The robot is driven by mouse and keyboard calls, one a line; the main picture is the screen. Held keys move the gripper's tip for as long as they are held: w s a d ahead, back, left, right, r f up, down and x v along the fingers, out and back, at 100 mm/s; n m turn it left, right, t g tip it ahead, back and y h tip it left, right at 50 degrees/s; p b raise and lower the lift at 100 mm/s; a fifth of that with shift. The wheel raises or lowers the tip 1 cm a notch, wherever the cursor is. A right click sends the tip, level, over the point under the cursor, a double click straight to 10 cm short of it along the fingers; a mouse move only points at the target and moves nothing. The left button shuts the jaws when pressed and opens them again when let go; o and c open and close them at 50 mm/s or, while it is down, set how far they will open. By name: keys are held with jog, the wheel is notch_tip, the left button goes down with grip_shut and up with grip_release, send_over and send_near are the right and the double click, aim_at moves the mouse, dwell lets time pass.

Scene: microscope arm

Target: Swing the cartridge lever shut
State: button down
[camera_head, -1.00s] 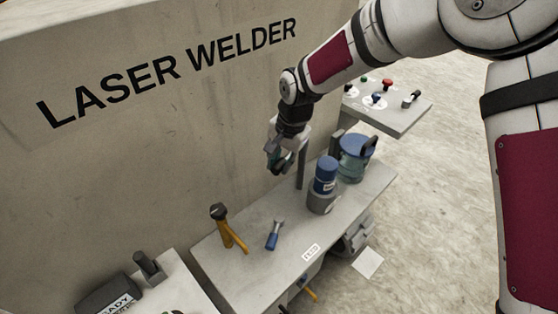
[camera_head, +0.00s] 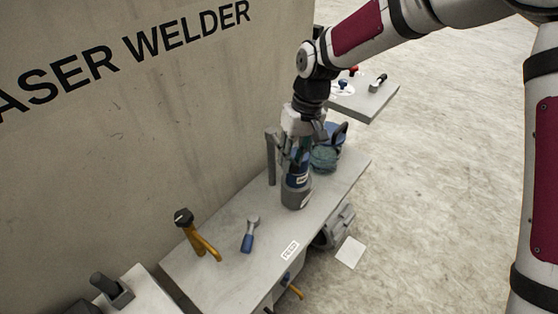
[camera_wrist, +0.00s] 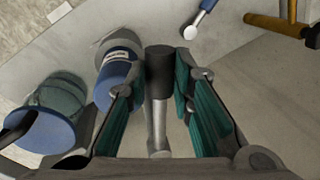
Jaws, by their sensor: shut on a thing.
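The cartridge lever (camera_wrist: 158,115) has a pale metal shaft and a dark cylindrical grip. In the wrist view it lies between the teal pads of my gripper (camera_wrist: 155,85), which is shut on it; the exact contact is hard to see. In the head view my gripper (camera_head: 298,152) is low over the bench, in front of the blue cartridge (camera_head: 296,181) and hiding part of it. In the wrist view the cartridge (camera_wrist: 118,80) is just left of the lever, behind my left finger.
A grey upright post (camera_head: 271,157) stands left of my gripper. A blue-lidded jar (camera_head: 324,158) is close behind. A blue-handled tool (camera_head: 249,236) and a yellow-handled lever (camera_head: 203,243) are on the bench (camera_head: 215,280).

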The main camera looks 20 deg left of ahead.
jog(key=w+d+n+b, duration=0.3)
jog(key=w+n, duration=0.2)
jog(key=shift+d+n+g+h, duration=0.3)
jog(key=shift+h, duration=0.1)
jog(key=shift+w, duration=0.2)
jog(key=c, duration=1.4)
grip_release()
jog(key=shift+r, duration=0.15)
notch_tip(320, 180, up, 12)
jog(key=w, duration=0.2)
jog(key=shift+d+f, duration=0.2)
jog(key=shift+d, duration=0.25)
